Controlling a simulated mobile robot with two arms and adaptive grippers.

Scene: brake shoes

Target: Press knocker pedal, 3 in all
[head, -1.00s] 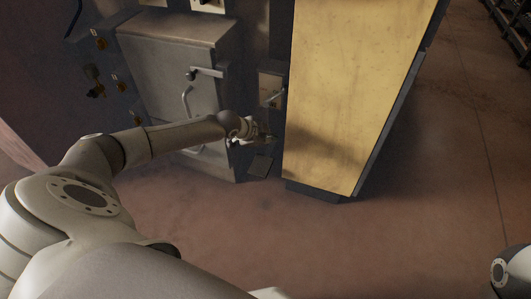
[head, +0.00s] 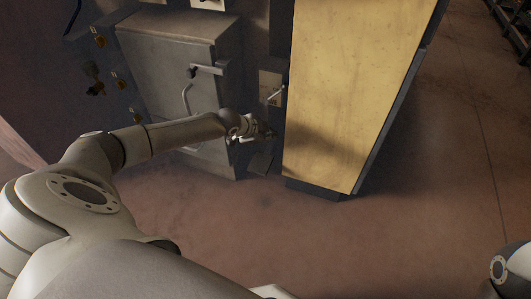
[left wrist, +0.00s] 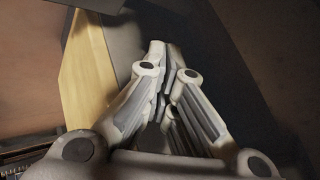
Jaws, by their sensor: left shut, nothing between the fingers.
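The knocker pedal appears to be the small dark flat plate (head: 261,163) low on the machine front, near the floor, left of the yellow panel. My left gripper (head: 268,134) is just above it in the head view, with a small strip of dark surface between them in the picture. I cannot tell whether it touches the pedal. In the left wrist view the left gripper's fingers (left wrist: 165,90) are closed together with nothing between them. The pedal is not clearly visible there. My right gripper is out of view.
The tall yellow panel (head: 350,90) stands close on the right of the left gripper. A grey cabinet door (head: 180,75) with handles is behind my left forearm. A small lever box (head: 271,88) sits above the gripper. The brown floor (head: 300,235) in front is clear.

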